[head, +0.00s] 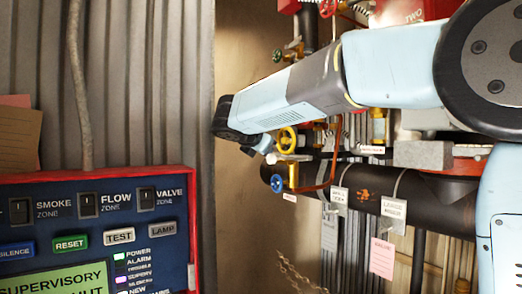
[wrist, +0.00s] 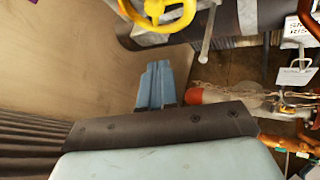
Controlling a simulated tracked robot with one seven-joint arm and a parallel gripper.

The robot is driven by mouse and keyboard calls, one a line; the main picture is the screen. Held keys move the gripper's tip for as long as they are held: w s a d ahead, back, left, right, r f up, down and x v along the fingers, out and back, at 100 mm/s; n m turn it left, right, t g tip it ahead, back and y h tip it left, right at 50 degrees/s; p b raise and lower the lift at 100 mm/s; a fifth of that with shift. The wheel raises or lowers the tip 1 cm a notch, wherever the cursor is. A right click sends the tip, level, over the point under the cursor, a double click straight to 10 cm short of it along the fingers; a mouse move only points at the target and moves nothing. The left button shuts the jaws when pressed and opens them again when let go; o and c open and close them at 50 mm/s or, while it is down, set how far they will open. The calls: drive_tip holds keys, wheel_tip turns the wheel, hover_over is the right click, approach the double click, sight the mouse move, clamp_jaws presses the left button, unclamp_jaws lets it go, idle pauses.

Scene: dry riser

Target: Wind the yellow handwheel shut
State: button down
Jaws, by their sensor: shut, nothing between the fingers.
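The yellow handwheel (head: 287,139) is on the pipework in the middle of the head view, with a blue handwheel (head: 276,183) below it. In the wrist view the yellow handwheel (wrist: 178,22) is at the top edge, partly cut off. My gripper (wrist: 155,66) is shut and empty, its light blue fingers together. There is a visible gap between its tips and the wheel in the wrist view. In the head view my gripper (head: 266,146) is just left of the wheel, and its fingers are hard to make out.
A dark horizontal pipe (head: 365,183) runs below the wheel with hanging tags (head: 393,208). A red alarm panel (head: 100,228) stands at the left front. In the wrist view a red-tipped clear bottle-like thing (wrist: 215,94) lies right of my fingers. The bare wall (wrist: 75,60) is at left.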

drive_tip(key=n, duration=0.3)
drive_tip(key=s+a+n, duration=0.1)
drive_tip(key=n, duration=0.1)
drive_tip(key=shift+r+n, duration=0.15)
drive_tip(key=shift+n, duration=0.15)
drive_tip(key=shift+w+d, duration=0.1)
